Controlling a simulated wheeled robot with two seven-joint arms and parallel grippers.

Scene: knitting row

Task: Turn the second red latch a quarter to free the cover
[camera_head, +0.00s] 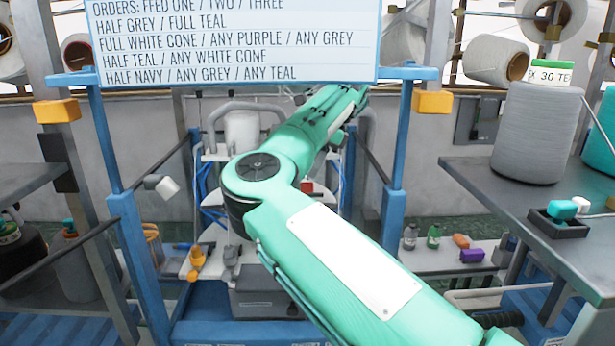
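My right arm comes in from the lower right, bends at a dark round joint, and reaches away over the machine in the middle. My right gripper (352,98) is at the far end of it, just below the order board. The fingers are too small and overlapped to show whether they are open or shut. A small red part (307,186) shows beside the forearm on the white machine; I cannot tell whether it is a red latch. The cover and any other latches are hidden behind my arm or not distinguishable. My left gripper is not in view.
A blue frame (397,150) stands around the machine, with the order board (235,42) across its top. A dark bench (500,185) at right bears a grey yarn cone (536,135) and a small black tray (560,226). A low shelf (425,262) holds bottles.

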